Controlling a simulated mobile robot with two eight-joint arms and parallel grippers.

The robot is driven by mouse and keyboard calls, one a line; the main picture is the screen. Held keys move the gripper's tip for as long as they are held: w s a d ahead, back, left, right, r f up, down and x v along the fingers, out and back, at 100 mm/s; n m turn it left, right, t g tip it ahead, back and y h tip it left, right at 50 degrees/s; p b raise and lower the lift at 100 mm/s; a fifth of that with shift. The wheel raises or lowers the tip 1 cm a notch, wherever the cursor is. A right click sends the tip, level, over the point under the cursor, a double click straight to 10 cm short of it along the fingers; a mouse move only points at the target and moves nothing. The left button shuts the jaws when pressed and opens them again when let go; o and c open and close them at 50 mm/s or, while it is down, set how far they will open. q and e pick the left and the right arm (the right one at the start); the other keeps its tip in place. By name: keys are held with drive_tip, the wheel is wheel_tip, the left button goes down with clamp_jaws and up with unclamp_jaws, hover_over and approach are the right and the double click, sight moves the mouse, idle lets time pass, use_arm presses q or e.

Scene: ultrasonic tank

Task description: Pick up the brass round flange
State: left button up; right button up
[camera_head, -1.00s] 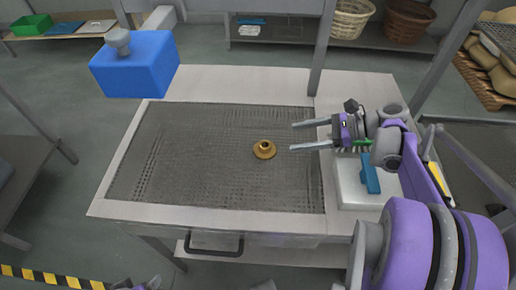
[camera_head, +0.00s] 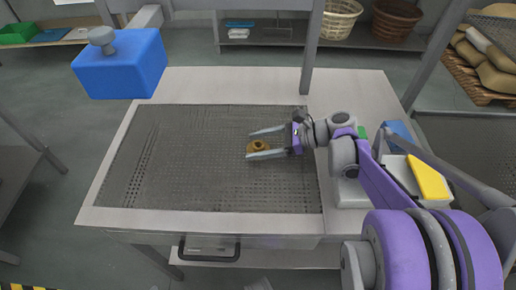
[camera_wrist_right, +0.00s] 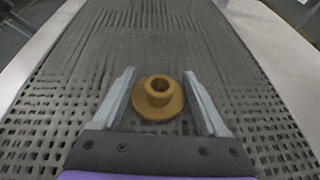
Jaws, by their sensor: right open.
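The brass round flange (camera_head: 258,146) lies flat on the grey perforated mesh of the tank table, its hub upward. My right gripper (camera_head: 249,144) reaches in from the right, open, with its two fingers on either side of the flange in the head view. In the right wrist view the flange (camera_wrist_right: 158,97) sits between the two open fingers (camera_wrist_right: 160,90), with a visible gap on both sides. I cannot tell how high the fingertips are above the mesh. Part of the flange is hidden by the near finger in the head view. My left gripper is not in view.
The mesh surface (camera_head: 200,185) around the flange is otherwise clear. A blue box with a grey knob (camera_head: 120,68) shows at the upper left. A white board (camera_head: 350,193) with coloured items lies at the table's right side, partly behind my arm. An upright post (camera_head: 312,55) stands at the back edge.

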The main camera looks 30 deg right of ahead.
clamp_jaws()
idle(0.3)
idle(0.3)
